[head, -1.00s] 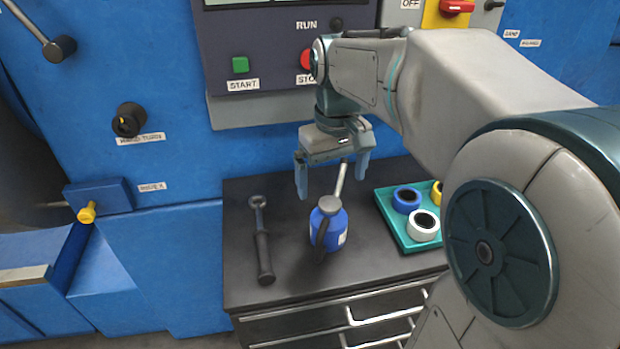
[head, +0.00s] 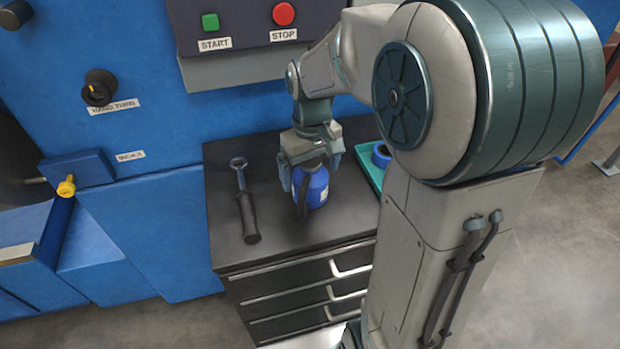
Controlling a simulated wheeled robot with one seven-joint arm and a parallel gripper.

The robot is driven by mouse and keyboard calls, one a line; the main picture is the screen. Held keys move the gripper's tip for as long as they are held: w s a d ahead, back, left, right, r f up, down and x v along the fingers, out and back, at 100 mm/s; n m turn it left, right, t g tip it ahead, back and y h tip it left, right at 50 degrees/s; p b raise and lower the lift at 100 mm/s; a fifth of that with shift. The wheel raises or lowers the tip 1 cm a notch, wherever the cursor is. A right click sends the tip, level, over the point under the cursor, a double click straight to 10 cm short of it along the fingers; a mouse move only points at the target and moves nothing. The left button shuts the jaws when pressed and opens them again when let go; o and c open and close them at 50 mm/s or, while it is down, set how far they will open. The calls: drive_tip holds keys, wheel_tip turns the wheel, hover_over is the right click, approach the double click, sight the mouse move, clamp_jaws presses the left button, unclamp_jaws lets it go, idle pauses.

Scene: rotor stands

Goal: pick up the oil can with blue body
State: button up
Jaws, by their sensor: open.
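The oil can with blue body (head: 316,188) stands upright on the dark top of the drawer cabinet (head: 228,222). Its dark handle faces the front. Its spout and top are hidden behind my gripper. My gripper (head: 309,178) points down over the can, with one finger at the can's left and the other at its right. The fingers are open around the can's upper part. I cannot tell whether they touch it.
A wrench with a dark grip (head: 246,205) lies left of the can. A teal tray (head: 368,171) with a blue roll (head: 381,155) is at the right, mostly hidden by my arm. The blue machine (head: 150,225) with START and STOP buttons rises behind.

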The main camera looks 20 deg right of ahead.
drive_tip(key=shift+f, duration=0.9)
drive_tip(key=c, duration=1.3)
drive_tip(key=shift+r, duration=0.1)
wheel_tip(320, 180, up, 4)
drive_tip(key=shift+s+d+r, duration=0.15)
drive_tip(key=shift+r, duration=0.05)
drive_tip(key=s+d+r, duration=0.2)
drive_tip(key=s, duration=0.1)
drive_tip(key=s+d+r+b, duration=0.1)
drive_tip(key=s+d+r, duration=0.1)
drive_tip(key=s, duration=0.1)
drive_tip(key=s+d+r, duration=0.2)
drive_tip(key=d, duration=0.1)
drive_tip(key=shift+s+r+b, duration=0.25)
drive_tip(key=shift+s+b, duration=0.1)
drive_tip(key=shift+s, duration=0.05)
drive_tip(key=o, duration=0.7)
drive_tip(key=shift+c, duration=0.2)
drive_tip(key=c, duration=0.9)
drive_tip(key=shift+r+p, duration=1.65)
drive_tip(key=shift+r, duration=0.35)
